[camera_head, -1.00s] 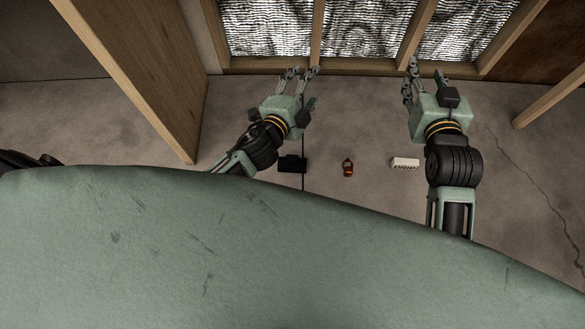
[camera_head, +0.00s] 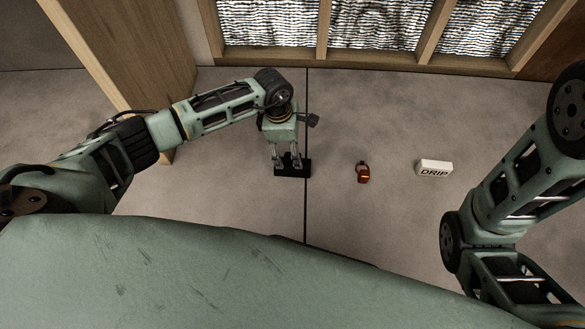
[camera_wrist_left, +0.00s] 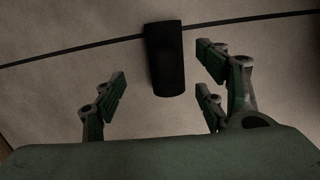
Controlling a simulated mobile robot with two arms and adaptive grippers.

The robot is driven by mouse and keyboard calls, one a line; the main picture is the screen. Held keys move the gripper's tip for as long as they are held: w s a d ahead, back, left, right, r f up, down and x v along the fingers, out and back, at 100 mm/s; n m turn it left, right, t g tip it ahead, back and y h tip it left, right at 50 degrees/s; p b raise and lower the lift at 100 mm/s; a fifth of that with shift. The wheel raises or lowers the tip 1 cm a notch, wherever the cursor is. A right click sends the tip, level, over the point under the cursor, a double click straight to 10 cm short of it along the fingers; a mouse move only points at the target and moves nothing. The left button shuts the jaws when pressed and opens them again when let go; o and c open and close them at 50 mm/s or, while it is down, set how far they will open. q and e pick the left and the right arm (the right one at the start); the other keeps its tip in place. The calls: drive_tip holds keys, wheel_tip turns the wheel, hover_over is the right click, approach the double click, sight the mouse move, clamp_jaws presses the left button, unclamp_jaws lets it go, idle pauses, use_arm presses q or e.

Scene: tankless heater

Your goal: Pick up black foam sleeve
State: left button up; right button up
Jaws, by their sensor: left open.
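In the left wrist view the sleeve (camera_wrist_left: 165,58) is a dark block ahead of my fingers, crossing the seam line. My left gripper (camera_head: 287,163) points down over the sleeve, and its fingertips overlap it in the head view. In the left wrist view my left gripper (camera_wrist_left: 160,88) is open, with the sleeve's near end between the spread fingers and no clear contact. My right arm shows at the right of the head view, but its gripper is out of frame.
A small red-orange object (camera_head: 363,173) and a white block marked DRIP (camera_head: 434,168) lie on the floor to the right. A wooden post (camera_head: 130,50) stands at the left, and a wood-framed wall (camera_head: 370,58) runs along the back. The floor between is clear.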

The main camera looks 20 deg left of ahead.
sight(288, 171)
use_arm(q)
drive_tip(key=f, duration=0.1)
drive_tip(key=f+b, duration=0.1)
drive_tip(key=shift+d+f, duration=0.25)
drive_tip(key=shift+f, duration=0.05)
drive_tip(key=f+b, duration=0.3)
drive_tip(key=d+f+b, duration=0.1)
drive_tip(key=b, duration=0.1)
drive_tip(key=shift+s+d+f, duration=0.1)
drive_tip(key=shift+s+f, duration=0.15)
drive_tip(key=shift+f, duration=0.15)
drive_tip(key=shift+r, duration=0.1)
drive_tip(key=c, duration=1)
drive_tip(key=shift+r, duration=0.1)
drive_tip(key=shift+c, duration=0.2)
